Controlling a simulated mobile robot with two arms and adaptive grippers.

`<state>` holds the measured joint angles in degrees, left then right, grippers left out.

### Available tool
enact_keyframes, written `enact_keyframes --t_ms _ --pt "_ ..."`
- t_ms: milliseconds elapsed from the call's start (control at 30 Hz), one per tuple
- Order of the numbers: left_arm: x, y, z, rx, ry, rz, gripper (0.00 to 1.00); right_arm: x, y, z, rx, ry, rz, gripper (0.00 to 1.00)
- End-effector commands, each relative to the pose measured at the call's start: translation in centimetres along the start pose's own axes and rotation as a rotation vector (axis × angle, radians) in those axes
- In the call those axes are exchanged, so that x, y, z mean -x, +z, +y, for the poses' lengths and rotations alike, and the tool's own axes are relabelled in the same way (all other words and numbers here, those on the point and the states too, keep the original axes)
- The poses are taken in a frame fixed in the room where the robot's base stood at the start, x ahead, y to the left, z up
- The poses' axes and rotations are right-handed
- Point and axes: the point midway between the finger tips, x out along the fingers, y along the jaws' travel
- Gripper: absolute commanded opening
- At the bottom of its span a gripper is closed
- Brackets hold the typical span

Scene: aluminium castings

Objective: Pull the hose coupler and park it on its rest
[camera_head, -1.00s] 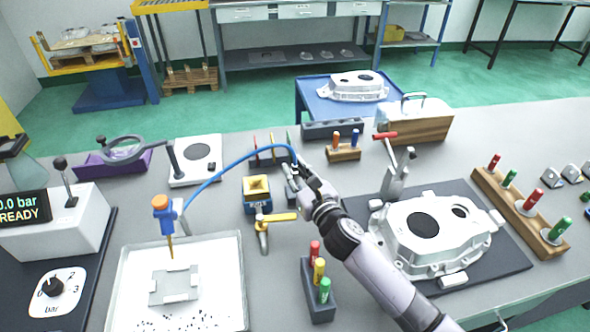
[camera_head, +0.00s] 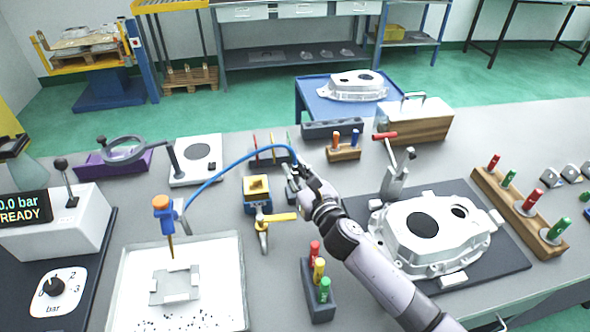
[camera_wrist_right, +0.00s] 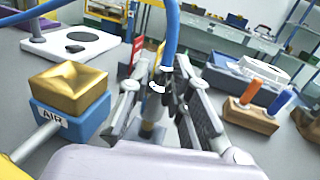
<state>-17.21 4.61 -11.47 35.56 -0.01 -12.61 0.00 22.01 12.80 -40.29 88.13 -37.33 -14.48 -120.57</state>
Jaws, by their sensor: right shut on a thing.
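My right gripper (camera_head: 298,172) is shut on the hose coupler at the end of the blue hose (camera_head: 220,165). In the right wrist view the dark coupler (camera_wrist_right: 166,86) sits between the two fingers, with the hose rising from it. The air block (camera_wrist_right: 66,105), blue with a brass top and marked AIR, stands left of the gripper; it also shows in the head view (camera_head: 257,190). The coupler is apart from it. A grey and brass upright piece (camera_wrist_right: 152,118) shows low between the fingers; I cannot tell whether the coupler touches it. My left gripper is not in view.
The yellow valve handle (camera_head: 278,217) sticks out in front of the air block. A pen holder (camera_head: 320,290) stands close to my right arm, and the casting (camera_head: 440,228) lies to its right. A small wooden block with two plugs (camera_head: 343,152) stands behind right.

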Motion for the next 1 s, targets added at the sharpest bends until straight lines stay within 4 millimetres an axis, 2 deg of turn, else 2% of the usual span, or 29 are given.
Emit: enact_keyframes --t_ms 567,1000 --pt "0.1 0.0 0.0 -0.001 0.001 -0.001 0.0 0.0 0.0 0.0 0.0 0.0 -0.001 0.0" --pt "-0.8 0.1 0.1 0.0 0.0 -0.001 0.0 0.0 -1.1 0.0 0.001 0.0 -0.001 0.0"
